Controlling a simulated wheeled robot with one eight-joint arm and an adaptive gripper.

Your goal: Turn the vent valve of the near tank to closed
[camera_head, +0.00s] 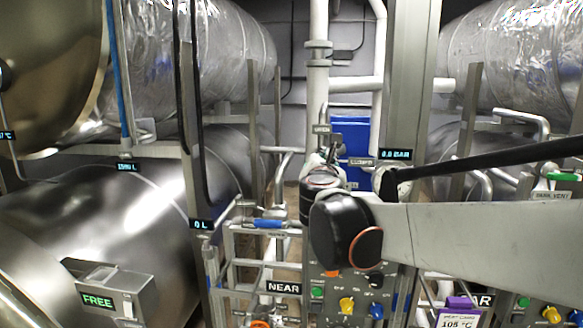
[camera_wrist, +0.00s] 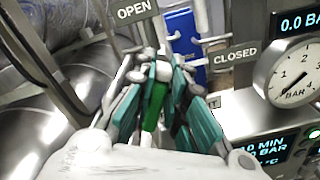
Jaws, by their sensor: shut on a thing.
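In the wrist view my gripper (camera_wrist: 170,65) is shut, with its teal-padded fingers around the green handle of the vent valve (camera_wrist: 152,108). The handle shows between the fingers; much of the valve is hidden. The OPEN label (camera_wrist: 135,10) is up and left of the fingertips, and the CLOSED label (camera_wrist: 235,55) is to their right. The fingertips lie between the two labels. In the head view the OPEN label (camera_head: 321,129) and CLOSED label (camera_head: 361,162) show above my arm, which hides most of the gripper and handle.
A round pressure gauge (camera_wrist: 297,77) is right of the gripper, with a 0.0 BAR display (camera_head: 396,154) nearby. A NEAR sign (camera_head: 283,288) is over the lower pipes. A blue lever (camera_head: 268,224) is left of my arm. Steel tanks (camera_head: 110,215) fill the left; a post (camera_head: 412,90) stands behind.

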